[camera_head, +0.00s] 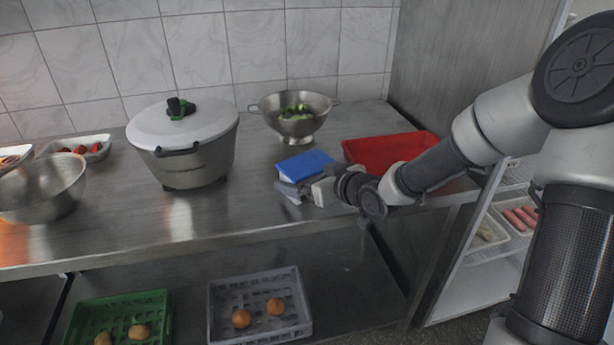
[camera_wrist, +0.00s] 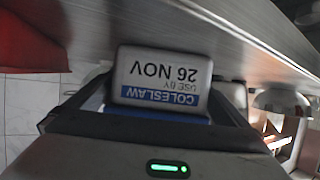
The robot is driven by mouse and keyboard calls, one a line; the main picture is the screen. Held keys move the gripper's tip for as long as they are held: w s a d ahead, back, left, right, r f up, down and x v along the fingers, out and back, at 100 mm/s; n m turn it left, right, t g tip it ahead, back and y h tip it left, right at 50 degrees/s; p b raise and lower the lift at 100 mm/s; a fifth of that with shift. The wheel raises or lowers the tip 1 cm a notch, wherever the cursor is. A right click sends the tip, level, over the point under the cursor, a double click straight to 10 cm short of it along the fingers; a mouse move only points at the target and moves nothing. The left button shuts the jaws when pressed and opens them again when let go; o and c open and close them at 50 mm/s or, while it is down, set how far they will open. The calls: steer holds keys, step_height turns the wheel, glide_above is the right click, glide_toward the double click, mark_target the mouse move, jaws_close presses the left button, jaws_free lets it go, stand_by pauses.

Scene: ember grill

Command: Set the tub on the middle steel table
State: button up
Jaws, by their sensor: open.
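The tub has a blue lid (camera_head: 305,165) and stands near the front edge of the steel table (camera_head: 240,208), left of a red tray. In the wrist view the tub (camera_wrist: 162,75) appears upside down, with a white label reading COLESLAW, use by 26 NOV. My gripper (camera_head: 298,192) is at the tub's front right side, low by the tabletop. In the wrist view my gripper (camera_wrist: 150,112) is open, with one finger on each side of the tub. Contact between fingers and tub cannot be told. The tub's lower part is partly hidden by my gripper.
The red tray (camera_head: 365,150) lies right behind my wrist. A colander (camera_head: 300,127) with green vegetables, a lidded pot (camera_head: 187,150) and a steel bowl (camera_head: 42,190) stand on the table. Crates stand on the lower shelf. Bare tabletop lies between pot and tub.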

steer(key=p+v, duration=0.1)
steer(key=v, duration=0.4)
steer(key=p+v, duration=0.2)
steer(key=v, duration=0.3)
steer(key=shift+s+d+r, duration=0.15)
steer(key=shift+r, duration=0.2)
steer(key=shift+s+d+r+p, duration=0.15)
steer(key=shift+s+d+p, duration=0.2)
steer(key=shift+s, duration=0.25)
